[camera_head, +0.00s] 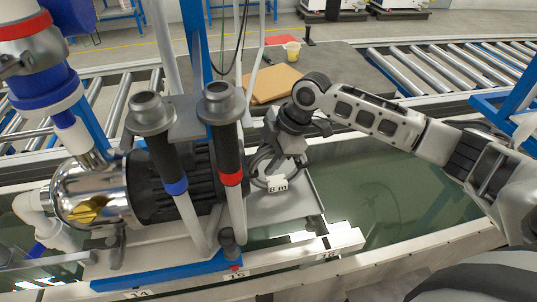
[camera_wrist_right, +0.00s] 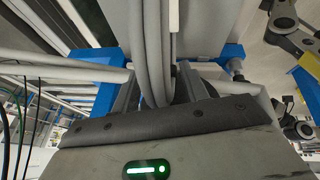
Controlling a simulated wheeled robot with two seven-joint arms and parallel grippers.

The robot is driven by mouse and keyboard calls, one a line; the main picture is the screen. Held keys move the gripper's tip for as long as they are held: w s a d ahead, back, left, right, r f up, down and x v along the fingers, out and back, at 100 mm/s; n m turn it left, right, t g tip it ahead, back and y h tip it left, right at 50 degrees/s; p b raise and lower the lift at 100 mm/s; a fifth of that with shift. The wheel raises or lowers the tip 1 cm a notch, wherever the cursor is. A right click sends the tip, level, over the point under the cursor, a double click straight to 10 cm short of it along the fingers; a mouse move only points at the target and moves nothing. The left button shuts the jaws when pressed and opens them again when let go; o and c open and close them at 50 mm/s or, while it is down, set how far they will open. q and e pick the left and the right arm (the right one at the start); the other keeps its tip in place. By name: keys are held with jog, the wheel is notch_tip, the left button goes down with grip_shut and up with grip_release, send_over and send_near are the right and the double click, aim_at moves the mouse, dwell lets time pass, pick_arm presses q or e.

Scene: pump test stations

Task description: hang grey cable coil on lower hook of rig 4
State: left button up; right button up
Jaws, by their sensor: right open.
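The grey cable coil (camera_head: 256,174) hangs low beside the pump in the head view, with a small white tag at its bottom. My right gripper (camera_head: 286,146) is at the top of the coil, reaching in from the right. In the right wrist view the coil's grey strands (camera_wrist_right: 150,50) pass between the two open fingers of the right gripper (camera_wrist_right: 155,92). The lower hook is hidden, so I cannot tell whether the coil rests on it. My left gripper is not in view.
The chrome and black pump (camera_head: 170,185) stands left of the coil. Two upright hoses with blue (camera_head: 175,187) and red (camera_head: 231,179) bands rise in front of it. The green surface (camera_head: 385,205) at right is clear.

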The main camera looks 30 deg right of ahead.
jog(key=shift+f+b, duration=0.25)
jog(key=shift+b, duration=0.15)
jog(key=v, duration=1.6)
jog(key=shift+a+r, duration=0.2)
jog(key=shift+a, duration=0.15)
